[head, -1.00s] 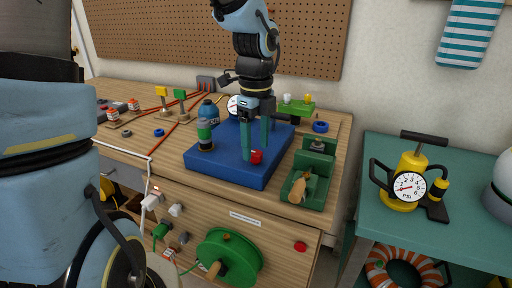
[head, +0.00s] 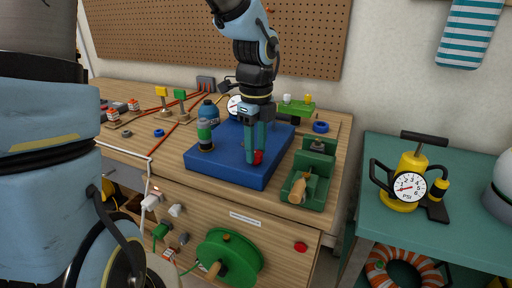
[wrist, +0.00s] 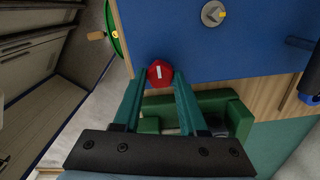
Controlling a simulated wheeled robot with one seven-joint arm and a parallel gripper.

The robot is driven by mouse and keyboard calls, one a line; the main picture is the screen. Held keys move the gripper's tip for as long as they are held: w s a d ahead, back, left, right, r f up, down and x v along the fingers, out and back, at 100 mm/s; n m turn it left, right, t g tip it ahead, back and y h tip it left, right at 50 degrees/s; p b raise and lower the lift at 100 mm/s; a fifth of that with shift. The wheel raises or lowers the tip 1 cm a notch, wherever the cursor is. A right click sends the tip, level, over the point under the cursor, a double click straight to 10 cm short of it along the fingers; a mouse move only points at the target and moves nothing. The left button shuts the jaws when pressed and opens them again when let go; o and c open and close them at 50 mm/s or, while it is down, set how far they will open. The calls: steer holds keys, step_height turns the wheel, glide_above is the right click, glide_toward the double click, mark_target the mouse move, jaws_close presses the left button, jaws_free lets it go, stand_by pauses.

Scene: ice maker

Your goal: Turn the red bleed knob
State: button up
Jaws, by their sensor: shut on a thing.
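The red bleed knob (head: 257,158) is on the front right part of the blue block (head: 225,167) on the wooden bench. In the wrist view the red knob (wrist: 159,73) has a white mark on its top and sits between the tips of my gripper (wrist: 160,80). My gripper (head: 255,155) points down from above and is shut on the knob. In the head view the fingers hide part of the knob.
A blue-green bottle (head: 207,125) stands at the block's left. A dial gauge (head: 234,105) is behind my gripper. A green vise-like tool (head: 310,175) is close on the right. A yellow pump (head: 405,180) stands on the separate teal table (head: 375,240).

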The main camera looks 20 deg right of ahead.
jaws_close()
steer(key=shift+n, duration=0.4)
steer(key=n+p, duration=0.1)
steer(key=n, duration=0.1)
steer(key=shift+n, duration=0.4)
steer(key=n+p, duration=0.1)
steer(key=n, duration=1.3)
steer(key=shift+w+n, duration=0.1)
steer(key=shift+n, duration=0.2)
